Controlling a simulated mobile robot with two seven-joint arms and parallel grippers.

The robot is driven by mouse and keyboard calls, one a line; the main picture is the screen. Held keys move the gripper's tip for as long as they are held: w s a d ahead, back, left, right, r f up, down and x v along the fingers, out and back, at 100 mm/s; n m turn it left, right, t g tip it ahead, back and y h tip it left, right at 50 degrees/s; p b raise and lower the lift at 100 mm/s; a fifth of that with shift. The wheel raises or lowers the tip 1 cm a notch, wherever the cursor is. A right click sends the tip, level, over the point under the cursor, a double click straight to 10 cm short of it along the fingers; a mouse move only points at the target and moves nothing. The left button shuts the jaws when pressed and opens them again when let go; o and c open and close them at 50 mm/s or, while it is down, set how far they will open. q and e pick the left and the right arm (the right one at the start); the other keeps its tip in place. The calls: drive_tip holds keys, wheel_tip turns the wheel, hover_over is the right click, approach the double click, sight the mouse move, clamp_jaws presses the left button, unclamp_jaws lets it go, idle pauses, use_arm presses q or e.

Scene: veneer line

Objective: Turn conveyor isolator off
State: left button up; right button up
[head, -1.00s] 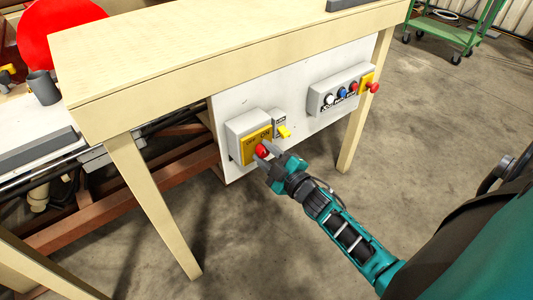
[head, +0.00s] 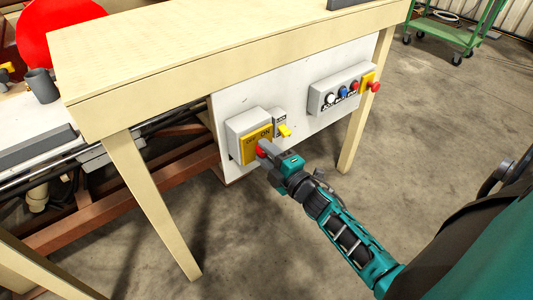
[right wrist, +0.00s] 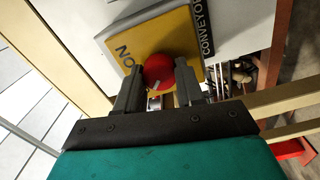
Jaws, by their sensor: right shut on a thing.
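The conveyor isolator (head: 249,134) is a grey box with a yellow plate marked ON, on the white panel under the table. Its round red knob (head: 261,152) is partly hidden by my right gripper (head: 266,153). The right wrist view shows the red knob (right wrist: 158,71) between the two dark fingers of my right gripper (right wrist: 159,88), which is shut on it. A short pale mark shows on the knob's lower part. The yellow plate (right wrist: 185,35) reads ON at its left, with a CONVEYOR label beside it. My left gripper is not in view.
A grey button box (head: 325,98) with a red mushroom button (head: 375,87) is further right. Table legs (head: 150,205) flank the panel.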

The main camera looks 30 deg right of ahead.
idle(0.3)
drive_tip(key=o, duration=1)
drive_tip(key=shift+o, duration=0.2)
drive_tip(key=s+d+p, duration=0.1)
drive_tip(key=s, duration=1.2)
drive_tip(key=shift+w, duration=0.1)
